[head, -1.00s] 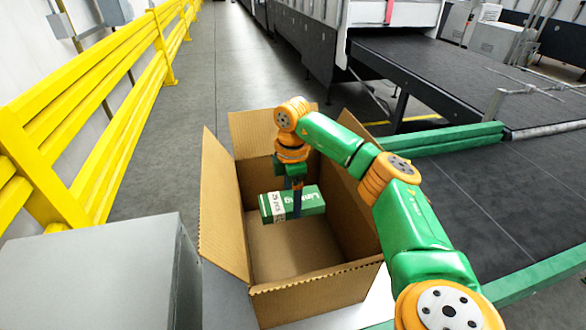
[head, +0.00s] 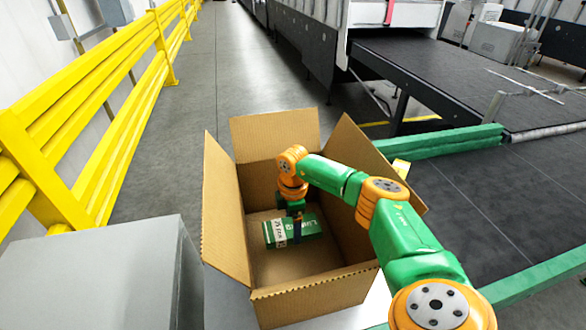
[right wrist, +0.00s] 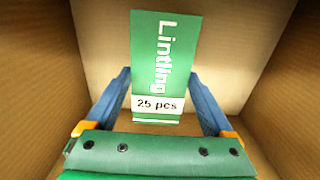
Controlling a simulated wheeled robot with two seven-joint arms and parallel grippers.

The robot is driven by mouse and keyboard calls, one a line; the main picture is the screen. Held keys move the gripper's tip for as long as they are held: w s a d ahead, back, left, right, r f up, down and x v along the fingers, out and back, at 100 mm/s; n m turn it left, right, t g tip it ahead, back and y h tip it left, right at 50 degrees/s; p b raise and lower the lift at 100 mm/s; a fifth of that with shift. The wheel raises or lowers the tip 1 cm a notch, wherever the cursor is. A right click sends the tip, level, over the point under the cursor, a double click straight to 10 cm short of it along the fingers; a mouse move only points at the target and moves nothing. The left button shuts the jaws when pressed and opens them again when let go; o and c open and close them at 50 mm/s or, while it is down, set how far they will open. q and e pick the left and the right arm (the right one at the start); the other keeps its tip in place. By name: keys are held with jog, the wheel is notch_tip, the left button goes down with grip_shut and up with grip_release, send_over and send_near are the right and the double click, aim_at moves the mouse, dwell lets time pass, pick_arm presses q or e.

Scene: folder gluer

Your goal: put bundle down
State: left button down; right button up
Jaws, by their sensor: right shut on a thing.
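The bundle (head: 308,229) is a green block with a white label, inside the open cardboard box (head: 225,215). In the right wrist view the fingers of the right gripper (right wrist: 164,100) flank the label end. The bundle is low in the box, near the floor; I cannot tell whether it touches it. My left gripper is not in view.
The box's flaps stand open around its top. A grey cabinet (head: 95,270) is at the left, and a yellow guard rail (head: 90,130) runs behind it. A dark conveyor (head: 480,210) with green edges lies at the right. The box floor in front of the bundle is bare.

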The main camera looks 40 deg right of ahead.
jog(key=o, duration=1.2)
jog(key=shift+f, duration=0.1)
jog(key=shift+o, duration=0.2)
notch_tip(320, 180, up, 13)
jog(key=b, duration=0.2)
